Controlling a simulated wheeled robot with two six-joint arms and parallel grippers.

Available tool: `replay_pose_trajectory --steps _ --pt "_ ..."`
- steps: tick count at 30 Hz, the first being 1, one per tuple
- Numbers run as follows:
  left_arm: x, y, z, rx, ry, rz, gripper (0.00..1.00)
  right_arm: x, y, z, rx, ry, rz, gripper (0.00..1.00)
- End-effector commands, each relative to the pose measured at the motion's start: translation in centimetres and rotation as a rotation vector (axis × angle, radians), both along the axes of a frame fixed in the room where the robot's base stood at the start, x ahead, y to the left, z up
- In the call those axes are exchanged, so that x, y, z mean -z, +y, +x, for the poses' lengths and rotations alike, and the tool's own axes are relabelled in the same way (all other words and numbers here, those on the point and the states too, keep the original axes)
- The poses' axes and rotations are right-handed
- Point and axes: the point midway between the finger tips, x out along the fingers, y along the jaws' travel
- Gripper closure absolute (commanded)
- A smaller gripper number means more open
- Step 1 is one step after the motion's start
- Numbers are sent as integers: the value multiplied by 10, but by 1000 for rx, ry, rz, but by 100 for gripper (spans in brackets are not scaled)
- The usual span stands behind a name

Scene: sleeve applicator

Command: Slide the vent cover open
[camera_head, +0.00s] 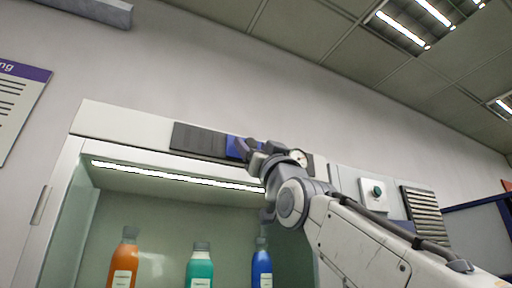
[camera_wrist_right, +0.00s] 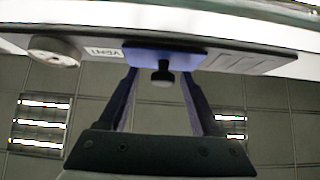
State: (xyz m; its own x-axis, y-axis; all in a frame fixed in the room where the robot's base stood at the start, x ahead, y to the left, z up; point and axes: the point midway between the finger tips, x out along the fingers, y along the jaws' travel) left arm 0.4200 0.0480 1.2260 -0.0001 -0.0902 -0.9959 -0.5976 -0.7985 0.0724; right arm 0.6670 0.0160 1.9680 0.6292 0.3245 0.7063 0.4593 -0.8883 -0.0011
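The blue vent cover (camera_head: 233,147) sits on the white panel above the lit cabinet opening, beside a dark slatted vent (camera_head: 195,139). In the right wrist view the cover (camera_wrist_right: 150,49) is a blue plate with a short black knob (camera_wrist_right: 162,74) standing out from its middle. Vent slats (camera_wrist_right: 240,63) show to its right. My right gripper (camera_head: 251,150) is at the cover and hides part of it. In the wrist view its two fingers (camera_wrist_right: 160,80) are apart, one on each side of the knob, with visible gaps. My left gripper is not in view.
A round gauge (camera_head: 298,157) sits just right of my right gripper. Farther right are a green button (camera_head: 376,191) and a louvred grille (camera_head: 426,217). Orange (camera_head: 124,262), teal (camera_head: 200,268) and blue (camera_head: 262,266) bottles stand inside the cabinet below.

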Motion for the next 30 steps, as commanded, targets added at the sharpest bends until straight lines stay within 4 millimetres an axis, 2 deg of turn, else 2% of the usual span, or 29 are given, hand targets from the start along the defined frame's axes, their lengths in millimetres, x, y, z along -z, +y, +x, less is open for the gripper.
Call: replay_pose_trajectory --steps 5,15,21,30 --pt "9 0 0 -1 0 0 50 7 -3 -5 2 -2 0 34" --pt "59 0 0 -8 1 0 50 49 -21 -38 4 -2 0 34" --pt "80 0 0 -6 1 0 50 68 -30 -57 3 -2 -1 34" --pt "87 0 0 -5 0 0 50 75 -34 -66 2 1 -1 34"
